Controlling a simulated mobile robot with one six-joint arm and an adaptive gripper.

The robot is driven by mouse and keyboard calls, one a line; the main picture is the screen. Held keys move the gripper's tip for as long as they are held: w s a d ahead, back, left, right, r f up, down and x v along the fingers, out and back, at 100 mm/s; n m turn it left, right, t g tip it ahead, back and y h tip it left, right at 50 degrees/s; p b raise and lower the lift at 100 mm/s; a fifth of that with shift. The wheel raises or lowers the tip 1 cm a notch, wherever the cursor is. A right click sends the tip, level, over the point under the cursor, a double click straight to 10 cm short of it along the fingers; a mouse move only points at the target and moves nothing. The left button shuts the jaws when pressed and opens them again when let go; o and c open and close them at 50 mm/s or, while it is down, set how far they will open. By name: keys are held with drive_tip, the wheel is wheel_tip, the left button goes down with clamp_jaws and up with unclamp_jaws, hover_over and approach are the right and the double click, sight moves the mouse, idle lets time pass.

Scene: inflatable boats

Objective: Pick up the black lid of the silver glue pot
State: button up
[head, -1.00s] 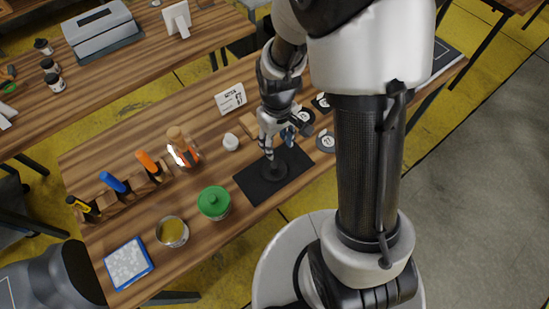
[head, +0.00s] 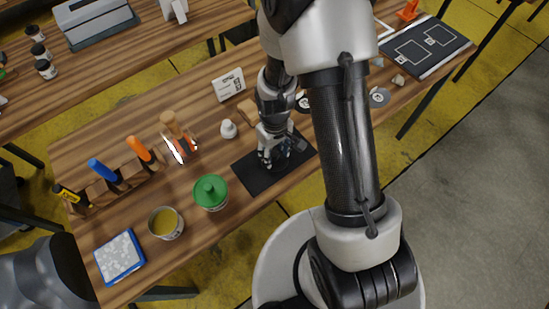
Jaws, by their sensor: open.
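The silver glue pot (head: 166,224) stands uncovered on the wooden bench at the front left, with yellow glue inside. A black mat (head: 254,178) lies at the bench's front edge, right of the green-lidded pot. My gripper (head: 275,163) is open and low over this mat, pointing down. The black lid lies on the mat under my gripper; its outline is now mostly hidden by the fingers and hard to tell from the black mat. I cannot tell whether the fingers touch it.
A pot with a green lid (head: 211,192) stands close left of the mat. A small white bottle (head: 228,129) and a white sign (head: 229,85) stand behind. A wooden rack (head: 104,190) holds several tools at left. A blue-edged pad (head: 120,257) lies front left.

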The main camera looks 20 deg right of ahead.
drive_tip(key=shift+c, duration=0.6)
drive_tip(key=c, duration=0.8)
drive_tip(key=shift+r, duration=0.1)
drive_tip(key=shift+c, duration=0.2)
